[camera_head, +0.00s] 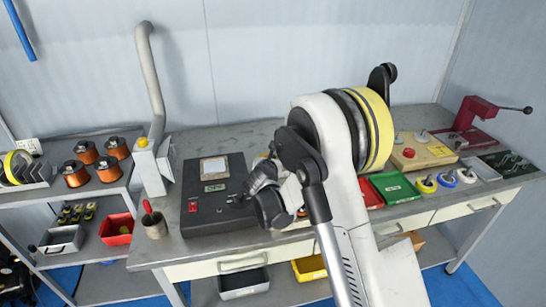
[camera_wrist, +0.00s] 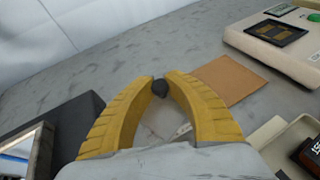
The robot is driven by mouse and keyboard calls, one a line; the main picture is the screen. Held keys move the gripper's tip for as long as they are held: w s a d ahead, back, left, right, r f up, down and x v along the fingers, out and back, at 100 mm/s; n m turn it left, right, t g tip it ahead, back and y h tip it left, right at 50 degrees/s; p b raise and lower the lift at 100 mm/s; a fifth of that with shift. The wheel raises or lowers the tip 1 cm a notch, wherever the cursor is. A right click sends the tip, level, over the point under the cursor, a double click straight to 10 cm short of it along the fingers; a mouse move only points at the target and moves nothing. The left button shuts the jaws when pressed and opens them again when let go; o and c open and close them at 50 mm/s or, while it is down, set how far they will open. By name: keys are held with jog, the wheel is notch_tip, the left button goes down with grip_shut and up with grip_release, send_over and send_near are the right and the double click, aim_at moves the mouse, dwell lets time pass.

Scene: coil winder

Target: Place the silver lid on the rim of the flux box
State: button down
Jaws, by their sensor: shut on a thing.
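In the wrist view the yellow fingers of my gripper (camera_wrist: 159,88) close on a small dark knob (camera_wrist: 159,90). A pale grey surface (camera_wrist: 162,120) with a small white mark shows between the fingers below the knob. It may be the silver lid, but I cannot tell it clearly from the bench. In the head view my gripper (camera_head: 262,188) is partly hidden by my own arm, above the bench just right of the black meter box. I cannot make out the flux box for certain in either view.
The black meter box (camera_head: 213,207) stands close to my gripper. A brown sheet (camera_wrist: 230,80), a beige device (camera_wrist: 280,45) and a beige open container (camera_wrist: 268,132) lie right in the wrist view. Green (camera_head: 394,187) and red trays stand beyond my arm.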

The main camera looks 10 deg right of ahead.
jog(key=shift+f+b, duration=0.4)
jog(key=shift+f, duration=0.15)
jog(key=c, duration=1.4)
grip_release()
jog(key=shift+o, duration=0.2)
jog(key=v, duration=1.2)
